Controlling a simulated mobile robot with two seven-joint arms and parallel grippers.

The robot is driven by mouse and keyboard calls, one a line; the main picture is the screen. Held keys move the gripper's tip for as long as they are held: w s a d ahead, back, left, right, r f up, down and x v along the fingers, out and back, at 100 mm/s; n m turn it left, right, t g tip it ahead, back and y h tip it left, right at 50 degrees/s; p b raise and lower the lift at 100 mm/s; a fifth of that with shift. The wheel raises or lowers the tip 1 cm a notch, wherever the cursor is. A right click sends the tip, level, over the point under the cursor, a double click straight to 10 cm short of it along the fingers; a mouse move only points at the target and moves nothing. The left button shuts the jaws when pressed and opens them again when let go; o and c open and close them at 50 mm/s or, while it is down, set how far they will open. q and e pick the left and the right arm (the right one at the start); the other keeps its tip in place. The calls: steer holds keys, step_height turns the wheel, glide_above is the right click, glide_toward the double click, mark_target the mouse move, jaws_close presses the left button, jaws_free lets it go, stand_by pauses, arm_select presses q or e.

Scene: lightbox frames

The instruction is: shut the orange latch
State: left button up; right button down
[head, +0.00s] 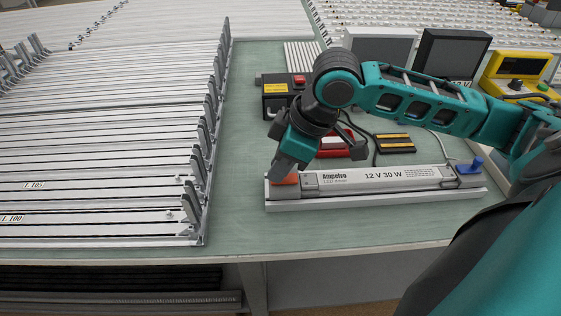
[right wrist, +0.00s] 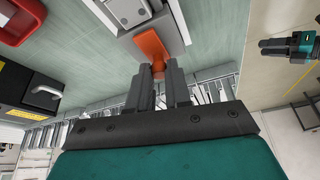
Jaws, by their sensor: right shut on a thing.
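The orange latch (head: 289,180) is at the left end of the long grey LED driver (head: 385,180), which lies in a light tray-like holder on the table. My right gripper (head: 280,171) reaches down onto it from above and hides part of it. In the right wrist view, the orange latch (right wrist: 150,46) runs from the driver's end to my fingertips (right wrist: 160,72), which are shut on it. How far the latch is tilted is hard to tell. A teal and black gripper, seemingly my left (right wrist: 288,46), shows small at the right edge of that view, away from the latch; its jaws are unclear.
A blue latch (head: 470,166) stands at the driver's right end. Behind the driver are a red part (head: 334,147), a black box (head: 284,96) and a yellow device (head: 516,70). Racked metal strips (head: 100,150) fill the left. The green table is clear in front (head: 330,228).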

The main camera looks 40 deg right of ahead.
steer(key=shift+s+d+r+p, duration=0.1)
steer(key=shift+s+d+p, duration=0.2)
steer(key=shift+d+p, duration=0.2)
steer(key=shift+s+d+p, duration=0.4)
steer(key=shift+d+p, duration=0.05)
steer(key=shift+d, duration=0.25)
steer(key=c, duration=1.1)
jaws_free()
steer(key=shift+o, duration=0.2)
steer(key=p+v, duration=0.2)
steer(key=v, duration=1)
steer(key=shift+r+p, duration=0.3)
steer(key=shift+r, duration=0.1)
